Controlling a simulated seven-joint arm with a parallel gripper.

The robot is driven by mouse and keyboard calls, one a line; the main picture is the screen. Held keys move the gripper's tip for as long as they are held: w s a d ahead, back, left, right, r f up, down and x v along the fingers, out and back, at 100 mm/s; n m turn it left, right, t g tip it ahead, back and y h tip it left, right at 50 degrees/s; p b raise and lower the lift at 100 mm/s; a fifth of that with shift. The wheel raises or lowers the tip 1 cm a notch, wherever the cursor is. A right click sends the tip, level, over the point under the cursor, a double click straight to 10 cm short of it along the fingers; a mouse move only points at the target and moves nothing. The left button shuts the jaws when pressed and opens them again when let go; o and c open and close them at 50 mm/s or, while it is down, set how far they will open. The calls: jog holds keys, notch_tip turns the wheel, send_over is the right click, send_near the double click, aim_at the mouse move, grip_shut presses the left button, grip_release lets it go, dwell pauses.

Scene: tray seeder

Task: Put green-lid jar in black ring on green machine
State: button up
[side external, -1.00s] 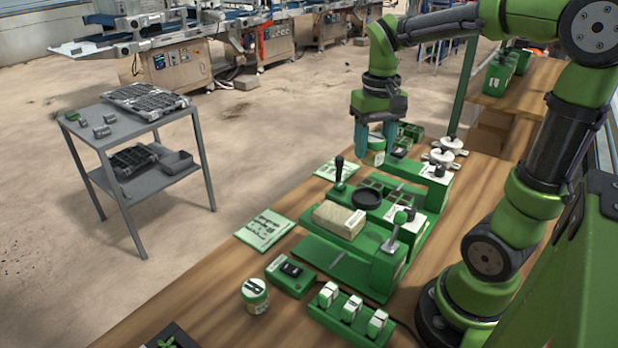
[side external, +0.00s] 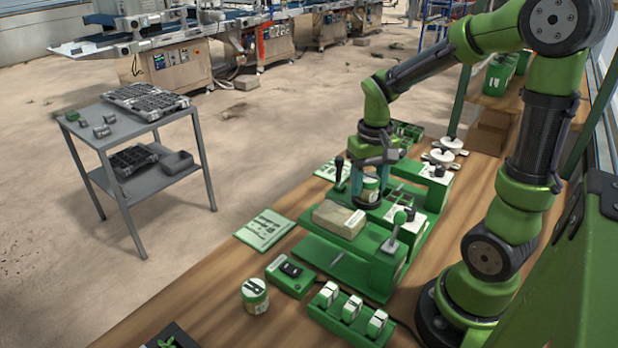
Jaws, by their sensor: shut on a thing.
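My gripper (side external: 369,188) is shut on a small jar (side external: 370,187) with a pale label and green parts. The jar is upright between the blue-green fingers. It is at the black ring (side external: 366,205) on the green machine (side external: 395,262). The jar and fingers hide most of the ring. I cannot tell whether the jar's bottom is inside the ring or just above it. The gripper hides most of the lid.
A black-knobbed lever (side external: 339,168) stands close left of the gripper. A tan block (side external: 339,219) lies in front of the ring, and another lever (side external: 391,240) rises at front right. Another jar (side external: 255,295) stands on the bench near a green switch box (side external: 290,275).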

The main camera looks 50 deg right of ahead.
aim_at(369, 177)
jog(key=o, duration=1.1)
jog(key=shift+f, duration=0.1)
jog(key=shift+c, duration=0.2)
notch_tip(369, 177, up, 12)
jog(key=s+a+n+t+y, duration=0.2)
jog(key=a+t, duration=0.5)
jog(key=a, duration=0.6)
jog(key=shift+s+a+f+n, duration=0.2)
jog(key=shift+s+n, duration=0.2)
jog(key=shift+s, duration=0.3)
